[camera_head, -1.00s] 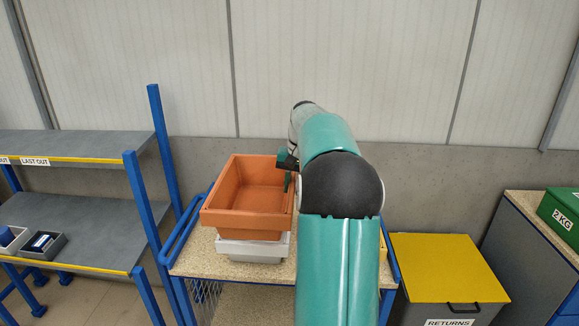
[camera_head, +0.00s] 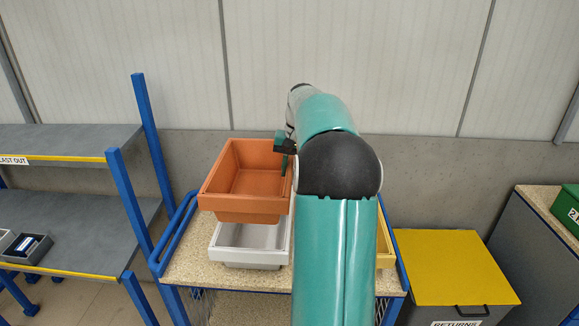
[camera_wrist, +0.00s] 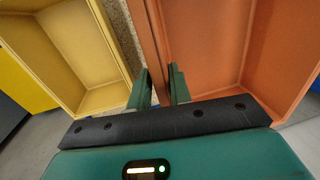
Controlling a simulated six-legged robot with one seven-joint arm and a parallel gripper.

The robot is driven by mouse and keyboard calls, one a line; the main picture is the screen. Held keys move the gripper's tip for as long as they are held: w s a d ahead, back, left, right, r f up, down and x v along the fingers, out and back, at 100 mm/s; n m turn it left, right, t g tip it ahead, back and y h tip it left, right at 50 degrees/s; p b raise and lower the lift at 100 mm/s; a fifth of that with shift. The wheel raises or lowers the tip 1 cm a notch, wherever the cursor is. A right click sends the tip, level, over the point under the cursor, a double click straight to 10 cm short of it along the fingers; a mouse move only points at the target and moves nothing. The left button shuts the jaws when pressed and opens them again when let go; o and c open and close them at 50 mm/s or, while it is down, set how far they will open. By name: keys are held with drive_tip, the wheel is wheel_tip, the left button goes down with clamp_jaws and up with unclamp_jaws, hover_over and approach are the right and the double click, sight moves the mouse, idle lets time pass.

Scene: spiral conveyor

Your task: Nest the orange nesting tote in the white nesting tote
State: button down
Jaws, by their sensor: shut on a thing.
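The orange nesting tote (camera_head: 244,184) is held in the air above the cart, upright and empty. My gripper (camera_head: 285,158) is shut on its right wall. In the wrist view the fingers of my gripper (camera_wrist: 160,88) pinch the wall of the orange tote (camera_wrist: 205,45). The white nesting tote (camera_head: 250,256) stands on the cart below and slightly nearer the camera. The orange tote hides its far part, and I cannot tell whether the two touch.
A yellow tote (camera_wrist: 85,45) stands on the cart (camera_head: 190,262) to the right, mostly behind my arm in the head view. A blue-framed shelf (camera_head: 75,190) is at left. A yellow-lidded returns bin (camera_head: 440,268) stands at right.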

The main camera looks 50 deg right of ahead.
drive_tip(key=shift+a, duration=0.15)
drive_tip(key=shift+a+f, duration=0.1)
drive_tip(key=shift+f, duration=6.45)
idle(1.3)
